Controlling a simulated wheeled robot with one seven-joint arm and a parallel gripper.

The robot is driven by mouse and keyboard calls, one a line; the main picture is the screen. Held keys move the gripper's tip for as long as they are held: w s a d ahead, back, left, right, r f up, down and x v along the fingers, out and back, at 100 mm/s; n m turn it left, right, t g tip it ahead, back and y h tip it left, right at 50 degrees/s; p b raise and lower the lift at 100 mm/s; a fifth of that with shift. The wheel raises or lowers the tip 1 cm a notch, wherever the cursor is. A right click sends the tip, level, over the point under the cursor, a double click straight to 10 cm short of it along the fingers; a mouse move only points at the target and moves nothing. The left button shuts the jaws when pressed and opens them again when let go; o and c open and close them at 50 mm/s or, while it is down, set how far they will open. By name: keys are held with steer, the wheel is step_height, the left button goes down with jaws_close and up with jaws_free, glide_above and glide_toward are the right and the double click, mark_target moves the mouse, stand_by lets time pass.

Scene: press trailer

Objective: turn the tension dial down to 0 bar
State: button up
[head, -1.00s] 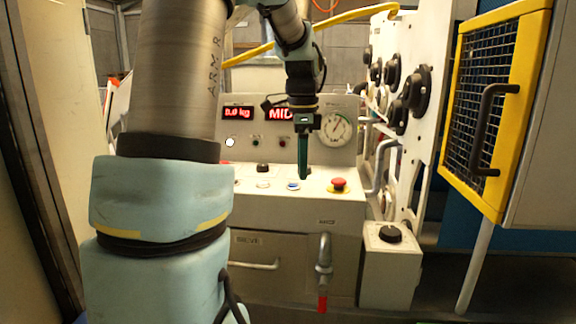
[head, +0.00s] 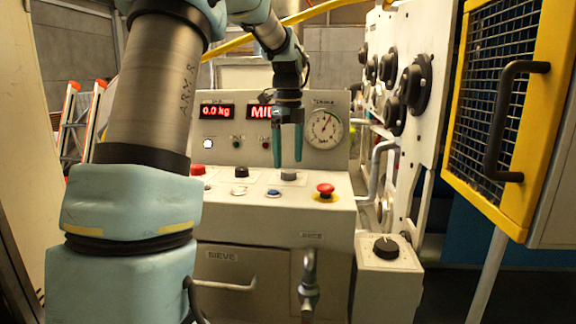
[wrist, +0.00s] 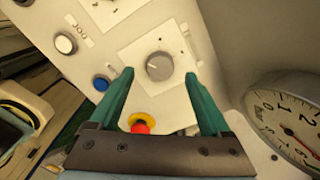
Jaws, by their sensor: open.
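A round grey dial (wrist: 159,66) sits on a white plate with small dark marks on the sloped console. It also shows in the head view (head: 289,176), just below my fingers. I cannot read its label. My gripper (head: 287,162) points down above it with two green fingers apart and empty. In the wrist view the dial lies between and beyond the fingertips (wrist: 158,76), with no contact visible. A round gauge (head: 324,129) is on the panel behind; its red needle shows in the wrist view (wrist: 290,122).
A red emergency stop (head: 325,190) on a yellow ring is right of the dial. A blue button (head: 273,193), white button (head: 238,191) and black knob (head: 241,172) lie left. A separate black knob (head: 386,247) tops the box at right. A yellow cage door (head: 497,100) stands right.

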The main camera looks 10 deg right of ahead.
mark_target(288, 171)
steer(key=shift+f, duration=1.6)
jaws_close()
